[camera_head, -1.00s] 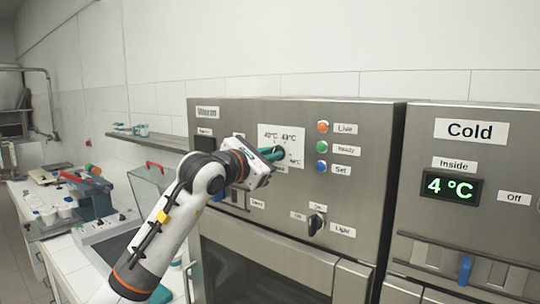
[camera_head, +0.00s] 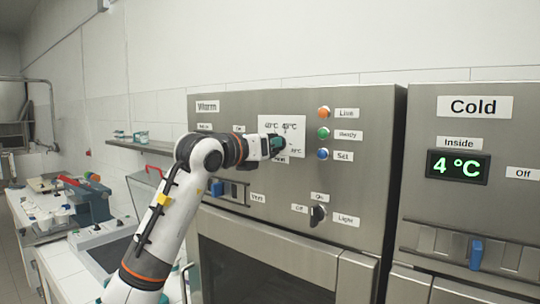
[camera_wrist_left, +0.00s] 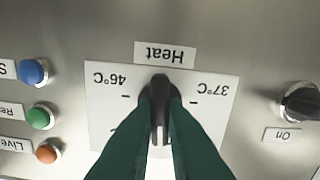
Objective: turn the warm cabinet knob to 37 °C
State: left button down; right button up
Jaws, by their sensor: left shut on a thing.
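The warm cabinet's heat knob (camera_wrist_left: 160,92) is dark, on a white dial plate (camera_wrist_left: 103,72). The left wrist view shows it upside down, with 46°C on the picture's left, 37°C on the right and the Heat label above. My left gripper (camera_wrist_left: 160,110) is shut on the knob, with one green finger on each side. The knob's bar stands about upright in that picture; which end is the pointer I cannot tell. In the head view my left gripper (camera_head: 277,146) is at the dial plate (camera_head: 297,138) and hides the knob. My right gripper is not in view.
Orange, green and blue buttons (camera_head: 323,133) sit right of the dial. The light knob (camera_head: 317,216) is below it. The cold cabinet (camera_head: 472,190), reading 4 °C, stands at right. A bench with several items (camera_head: 60,205) is at far left.

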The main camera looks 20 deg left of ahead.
pick_arm(q)
jog(key=shift+w+a+f+n+b, duration=0.15)
jog(key=shift+n+b, duration=1.5)
jog(key=shift+n, duration=2.5)
jog(key=shift+s+f+n+b, duration=0.1)
jog(key=shift+n+b, duration=1.55)
jog(key=shift+n, duration=2.5)
jog(key=c, duration=1.5)
grip_release()
